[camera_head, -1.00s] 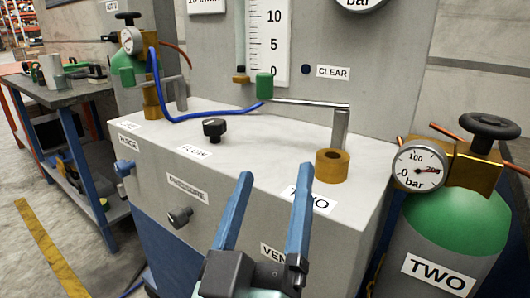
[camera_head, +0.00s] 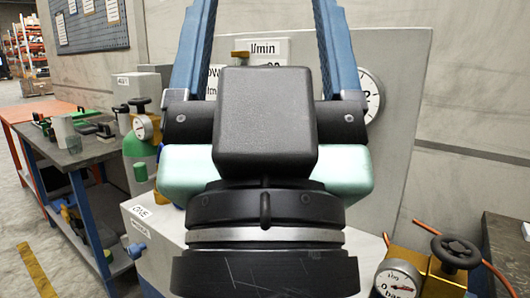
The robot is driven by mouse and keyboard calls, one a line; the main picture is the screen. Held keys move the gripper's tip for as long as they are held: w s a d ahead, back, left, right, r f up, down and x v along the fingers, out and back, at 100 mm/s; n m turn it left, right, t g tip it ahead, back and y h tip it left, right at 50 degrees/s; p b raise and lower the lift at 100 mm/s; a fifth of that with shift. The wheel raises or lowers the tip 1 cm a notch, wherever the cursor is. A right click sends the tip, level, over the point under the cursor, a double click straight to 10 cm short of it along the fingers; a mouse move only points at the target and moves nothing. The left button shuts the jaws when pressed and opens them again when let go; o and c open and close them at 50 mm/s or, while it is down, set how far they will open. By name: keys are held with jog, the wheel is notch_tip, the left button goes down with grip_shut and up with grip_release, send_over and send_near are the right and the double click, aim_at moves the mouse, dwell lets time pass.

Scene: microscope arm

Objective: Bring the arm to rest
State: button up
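My gripper (camera_head: 265,20) fills the middle of the view, close to the camera and pointing up. Its two blue fingers stand well apart, with nothing seen between them; their tips run out of the top of the frame. Its dark body and wrist hide much of the grey gas panel (camera_head: 410,60) and the light bench below it.
The panel gauge (camera_head: 370,95) shows partly behind the right finger. A cylinder gauge (camera_head: 397,280) and valve knob (camera_head: 456,250) are at lower right. Floor (camera_head: 25,215) shows at far left.

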notch_tip(320, 180, up, 26)
jog(key=p, duration=2.3)
jog(key=shift+f, duration=0.25)
